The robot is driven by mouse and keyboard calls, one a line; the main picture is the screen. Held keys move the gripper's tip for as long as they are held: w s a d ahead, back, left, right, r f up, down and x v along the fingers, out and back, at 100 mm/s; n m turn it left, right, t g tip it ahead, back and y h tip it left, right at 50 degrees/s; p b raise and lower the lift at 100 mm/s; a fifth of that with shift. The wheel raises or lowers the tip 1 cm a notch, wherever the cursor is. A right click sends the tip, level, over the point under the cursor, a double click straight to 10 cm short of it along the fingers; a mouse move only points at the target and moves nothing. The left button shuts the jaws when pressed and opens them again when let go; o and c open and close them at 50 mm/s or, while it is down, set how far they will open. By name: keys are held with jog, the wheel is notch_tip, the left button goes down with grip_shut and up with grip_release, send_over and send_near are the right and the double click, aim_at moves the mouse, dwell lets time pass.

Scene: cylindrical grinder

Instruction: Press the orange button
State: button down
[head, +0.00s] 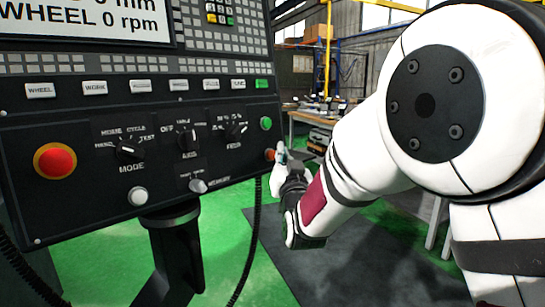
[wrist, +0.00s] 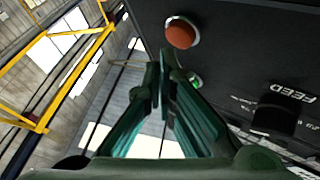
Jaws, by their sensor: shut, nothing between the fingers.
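The orange button (head: 270,154) is at the right edge of the black control panel, below a green button. In the wrist view the orange button (wrist: 181,33) is a round cap in a pale ring. My gripper (head: 279,153) is beside the panel's right edge, close to the orange button and partly over it in the head view. In the wrist view its green fingers (wrist: 163,75) meet at the tips, shut and empty. The tips appear just below the button with a small gap in the picture; contact is not visible.
The green button (head: 266,123) is near the fingertips; it also shows in the wrist view (wrist: 197,81). A large red button (head: 55,161) is on the panel's left. Knobs, including FEED (head: 235,129), fill the middle. A workbench (head: 313,117) stands behind.

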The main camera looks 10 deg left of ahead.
jog(key=shift+s+d+r+b, duration=0.2)
jog(key=shift+s+d, duration=0.25)
jog(key=shift+d, duration=0.25)
jog(key=shift+s+d+r+b, duration=0.1)
jog(key=shift+s+d+b, duration=0.1)
jog(key=shift+s+d, duration=0.4)
jog(key=shift+s+d+r+b, duration=0.2)
jog(key=shift+s+d, duration=0.15)
jog(key=shift+d, duration=0.4)
jog(key=shift+d, duration=0.1)
jog(key=s+d+f+m+g+h, duration=0.1)
jog(key=s+d+f+g+h, duration=0.3)
jog(key=s+d, duration=0.45)
jog(key=s+d+f+g+h, duration=0.1)
jog(key=s+d+f+g, duration=0.3)
jog(key=s+d+g, duration=0.4)
jog(key=s+d+f+m+g+h, duration=0.1)
jog(key=s+d+f+g, duration=0.35)
jog(key=s, duration=1.15)
jog(key=s+d+f+g+h, duration=0.25)
jog(key=s+d, duration=0.35)
jog(key=s, duration=0.9)
notch_tip(320, 180, up, 21)
jog(key=t+y+p, duration=0.1)
jog(key=t+p, duration=0.2)
jog(key=p, duration=1.6)
jog(key=shift+a+f, duration=0.15)
jog(key=shift+a, duration=0.15)
